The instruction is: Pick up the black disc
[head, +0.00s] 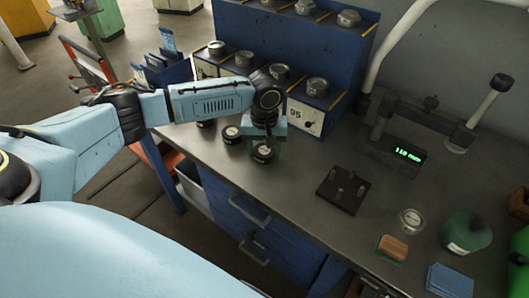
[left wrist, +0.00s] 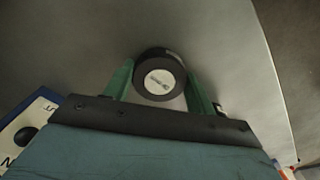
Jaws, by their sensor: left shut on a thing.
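The black disc (left wrist: 160,79) has a pale round label on its top and sits between the two green fingers of my left gripper (left wrist: 160,88) in the left wrist view. The fingers are shut on its sides. In the head view the disc (head: 263,155) is below my left gripper (head: 264,147), over the bench near its front edge. I cannot tell whether it touches the bench. Another dark disc (head: 232,134) with a pale label lies just left of it. My right gripper does not show.
A blue rack (head: 262,40) with several discs stands at the back of the grey bench (head: 300,160). A black plate with pegs (head: 343,190), a digital gauge (head: 408,154), a brown-topped block (head: 392,248) and a green container (head: 466,232) are to the right.

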